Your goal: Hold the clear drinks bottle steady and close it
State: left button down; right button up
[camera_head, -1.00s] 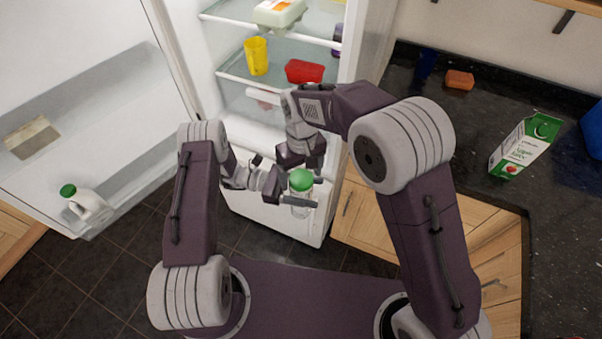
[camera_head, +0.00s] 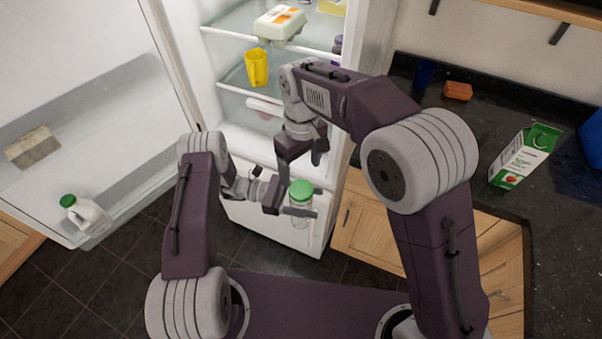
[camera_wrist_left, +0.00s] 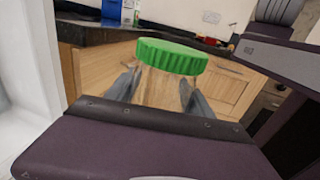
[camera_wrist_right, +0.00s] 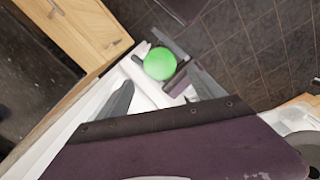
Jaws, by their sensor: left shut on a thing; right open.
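The clear drinks bottle (camera_head: 301,217) stands upright in front of the fridge, with a green cap (camera_head: 301,188) on its top. My left gripper (camera_head: 288,206) is shut on the bottle's body below the cap; its fingers sit on either side of the bottle in the left wrist view (camera_wrist_left: 160,98). My right gripper (camera_head: 301,167) is open and empty above the cap, apart from it. In the right wrist view the green cap (camera_wrist_right: 159,63) shows from above, beyond the open fingertips. I cannot tell how tightly the cap sits.
The open fridge holds a yellow cup (camera_head: 256,68) and an egg box (camera_head: 279,24). A juice carton (camera_head: 525,156) and an orange sponge (camera_head: 458,91) are on the dark worktop (camera_head: 500,120) at the right.

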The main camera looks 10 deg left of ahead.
aim_at(301, 188)
jog(key=shift+r, duration=0.25)
jog(key=shift+f, duration=0.15)
notch_tip(301, 188, down, 8)
jog(key=shift+r, duration=0.1)
jog(key=shift+c, duration=0.4)
jog(key=c, duration=1.4)
jog(key=o, duration=1.7)
jog(key=shift+c, duration=0.2)
